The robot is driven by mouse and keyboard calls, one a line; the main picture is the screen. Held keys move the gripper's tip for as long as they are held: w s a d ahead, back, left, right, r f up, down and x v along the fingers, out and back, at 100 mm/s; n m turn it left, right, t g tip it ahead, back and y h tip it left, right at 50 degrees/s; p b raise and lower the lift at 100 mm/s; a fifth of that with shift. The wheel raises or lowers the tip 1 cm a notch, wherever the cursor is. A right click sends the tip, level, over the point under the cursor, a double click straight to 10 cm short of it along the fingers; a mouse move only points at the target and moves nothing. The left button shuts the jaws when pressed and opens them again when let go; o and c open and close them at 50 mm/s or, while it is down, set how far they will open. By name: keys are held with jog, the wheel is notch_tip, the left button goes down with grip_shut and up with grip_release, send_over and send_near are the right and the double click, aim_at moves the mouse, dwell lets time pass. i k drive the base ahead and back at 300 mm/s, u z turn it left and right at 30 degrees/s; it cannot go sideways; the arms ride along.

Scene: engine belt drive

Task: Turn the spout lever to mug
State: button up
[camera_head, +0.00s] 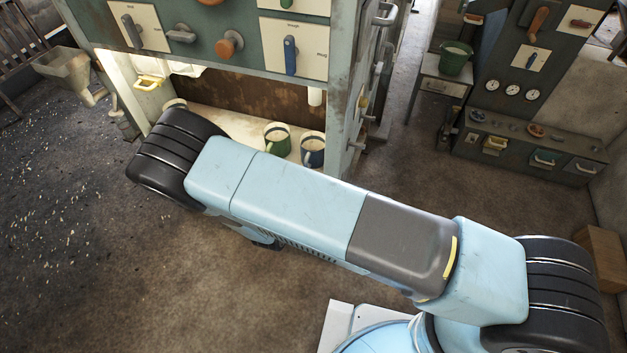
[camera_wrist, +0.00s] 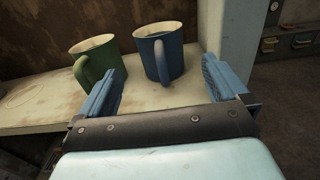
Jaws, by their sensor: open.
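A blue lever (camera_head: 291,55) stands upright on a white plate (camera_head: 309,66) on the front of the green-grey cabinet. Small lettering at the plate's right edge seems to read "mug"; the label above the lever is too small to read. A green mug (camera_head: 277,138) and a blue mug (camera_head: 313,150) stand on the shelf below, and the wrist view shows them too. My gripper (camera_wrist: 163,65) is open and empty, its blue fingers apart in front of the blue mug (camera_wrist: 161,50). The lever is outside the wrist view. My arm hides the gripper in the head view.
A white spout (camera_head: 315,96) hangs above the blue mug. Another lever (camera_head: 131,31), a grey knob (camera_head: 181,35) and an orange-brown knob (camera_head: 229,44) sit further left. The cabinet's right post (camera_wrist: 228,35) stands close beside my right finger. A hopper (camera_head: 68,70) is at far left.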

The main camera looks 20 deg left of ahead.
aim_at(291, 51)
jog(key=z, duration=1.45)
jog(key=i, duration=0.15)
jog(key=u, duration=2.8)
